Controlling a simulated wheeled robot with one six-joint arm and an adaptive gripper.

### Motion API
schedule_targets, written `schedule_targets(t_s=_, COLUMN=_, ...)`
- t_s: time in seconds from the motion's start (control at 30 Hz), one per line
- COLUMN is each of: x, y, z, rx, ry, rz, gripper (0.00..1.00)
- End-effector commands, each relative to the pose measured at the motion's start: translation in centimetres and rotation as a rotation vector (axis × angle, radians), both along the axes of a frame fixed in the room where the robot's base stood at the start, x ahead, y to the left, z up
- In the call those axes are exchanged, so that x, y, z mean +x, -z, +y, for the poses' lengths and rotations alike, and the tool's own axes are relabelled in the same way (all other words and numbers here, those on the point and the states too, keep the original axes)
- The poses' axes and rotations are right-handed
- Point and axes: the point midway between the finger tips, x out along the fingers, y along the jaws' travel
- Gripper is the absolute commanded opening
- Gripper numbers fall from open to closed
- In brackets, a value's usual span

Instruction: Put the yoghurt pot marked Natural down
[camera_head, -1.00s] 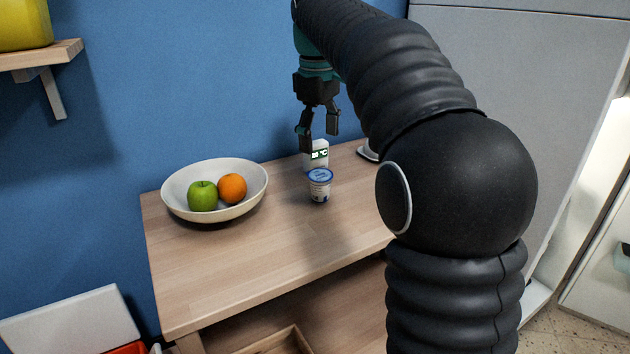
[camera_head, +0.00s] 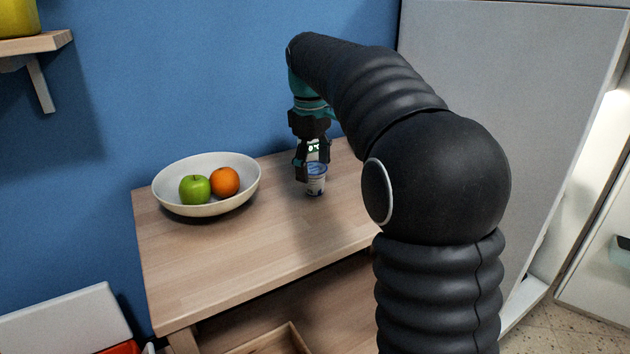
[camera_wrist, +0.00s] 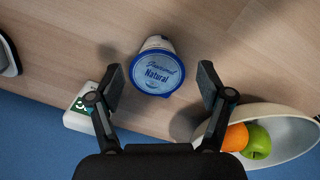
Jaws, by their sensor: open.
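The yoghurt pot marked Natural (camera_wrist: 156,73) has a blue lid and a white body, and stands upright on the wooden table (camera_head: 235,265). It also shows in the head view (camera_head: 317,184), partly behind my gripper (camera_head: 309,168). In the wrist view my gripper (camera_wrist: 162,84) is open, with one finger on each side of the pot's lid and a visible gap at the right finger. The gap at the left finger is narrower, and I cannot tell if it touches.
A white bowl (camera_head: 207,207) with a green apple (camera_head: 195,189) and an orange (camera_head: 225,181) stands left of the pot. A small white device with a display (camera_wrist: 80,112) stands close behind the pot. The table's front is clear.

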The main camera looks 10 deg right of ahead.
Motion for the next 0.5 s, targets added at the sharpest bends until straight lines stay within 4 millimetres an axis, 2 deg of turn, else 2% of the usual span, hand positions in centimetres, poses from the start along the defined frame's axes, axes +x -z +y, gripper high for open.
schedule_targets(t_s=0.1, x=0.2, y=2.0, z=-0.4, rx=0.000, ry=0.001, rz=0.004, gripper=0.79)
schedule_targets(t_s=0.23, x=0.2, y=3.5, z=-0.5, rx=0.000, ry=0.000, rz=0.003, gripper=0.79)
schedule_targets(t_s=0.5, x=0.3, y=4.2, z=-0.5, rx=0.000, ry=0.000, rz=0.000, gripper=0.79)
